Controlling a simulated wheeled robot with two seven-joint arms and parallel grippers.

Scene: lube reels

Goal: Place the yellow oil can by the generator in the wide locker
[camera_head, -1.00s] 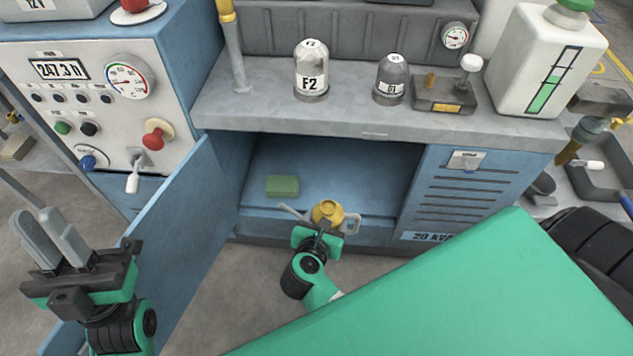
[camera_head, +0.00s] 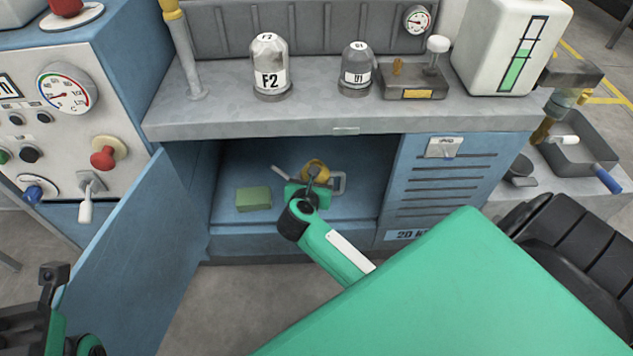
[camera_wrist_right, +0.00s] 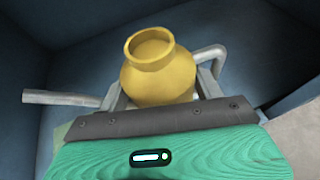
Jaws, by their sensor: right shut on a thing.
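The yellow oil can (camera_head: 314,168) has a grey spout and a grey handle. It is inside the open locker (camera_head: 232,238) under the bench, above or on its floor; I cannot tell whether it touches. My right gripper (camera_head: 312,184) is shut on the can and reaches through the locker opening. In the right wrist view the can (camera_wrist_right: 158,68) looks upright, with its spout to the left and handle to the right; the fingers (camera_wrist_right: 160,112) are mostly hidden. My left gripper (camera_head: 45,290) is partly cut off at the lower left, outside the locker.
A green block (camera_head: 253,198) lies on the locker floor left of the can. The blue locker door (camera_head: 135,265) stands open to the left. The louvred panel (camera_head: 445,190) bounds the opening on the right. The bench top (camera_head: 330,118) overhangs it.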

